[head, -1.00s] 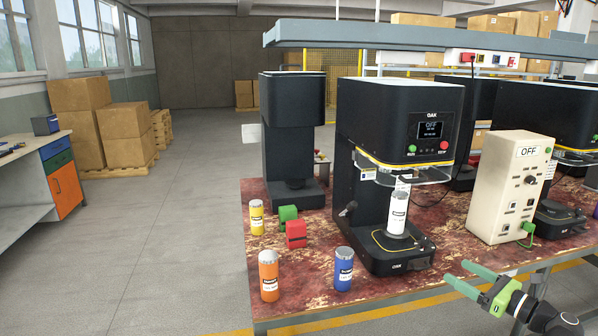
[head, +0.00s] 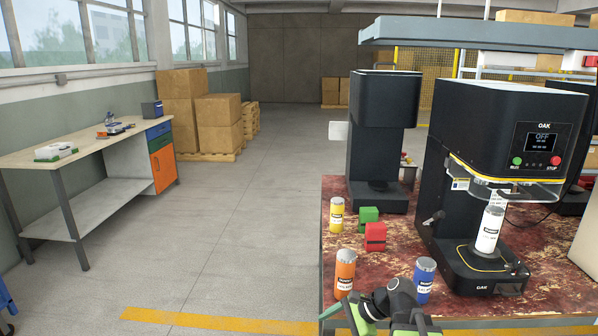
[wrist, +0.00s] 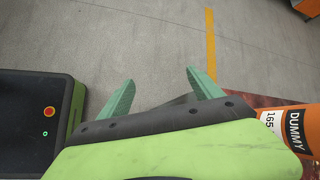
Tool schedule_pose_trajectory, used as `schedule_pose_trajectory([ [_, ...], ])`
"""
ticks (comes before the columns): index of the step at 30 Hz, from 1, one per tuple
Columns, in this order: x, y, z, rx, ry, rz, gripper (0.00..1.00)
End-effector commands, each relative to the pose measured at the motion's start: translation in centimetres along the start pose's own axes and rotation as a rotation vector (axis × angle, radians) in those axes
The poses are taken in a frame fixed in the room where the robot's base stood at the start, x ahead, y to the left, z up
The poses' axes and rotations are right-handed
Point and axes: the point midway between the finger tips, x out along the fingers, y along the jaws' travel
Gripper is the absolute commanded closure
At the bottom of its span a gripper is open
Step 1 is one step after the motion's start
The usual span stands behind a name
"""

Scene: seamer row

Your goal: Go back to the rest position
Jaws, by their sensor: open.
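My gripper shows in the wrist view (wrist: 160,78) with its two green fingers spread apart and nothing between them. Bare grey floor lies beneath it. In the head view my arm's end is at the bottom, in front of the table's near edge, and its fingers are partly cut off. An orange can (head: 345,272) stands upright on the table just beyond it. The same can shows large at the right of the wrist view (wrist: 285,127), beside my gripper.
The worn red table (head: 400,238) bears a blue can (head: 424,279), a yellow can (head: 337,215), green (head: 368,217) and red (head: 375,237) blocks, and a black seamer (head: 510,130) with a white can (head: 489,229). A workbench (head: 85,145) stands left. The floor between is clear.

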Motion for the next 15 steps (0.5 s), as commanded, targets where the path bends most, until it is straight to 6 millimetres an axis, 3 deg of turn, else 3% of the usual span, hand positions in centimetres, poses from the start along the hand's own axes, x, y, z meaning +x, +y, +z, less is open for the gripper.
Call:
schedule_pose_trajectory([
  [2, 2.5, 1.8, 0.8, -0.195, 0.082, 0.119, 0.26],
  [5, 3.8, 4.0, -0.1, -0.448, 0.188, 0.272, 0.26],
  [8, 2.9, 5.7, -2.6, -0.668, 0.281, 0.421, 0.26],
  [12, 0.1, 7.4, -6.3, -0.93, 0.354, 0.623, 0.26],
  [15, -1.1, 7.9, -7.6, -1.108, 0.338, 0.734, 0.26],
])
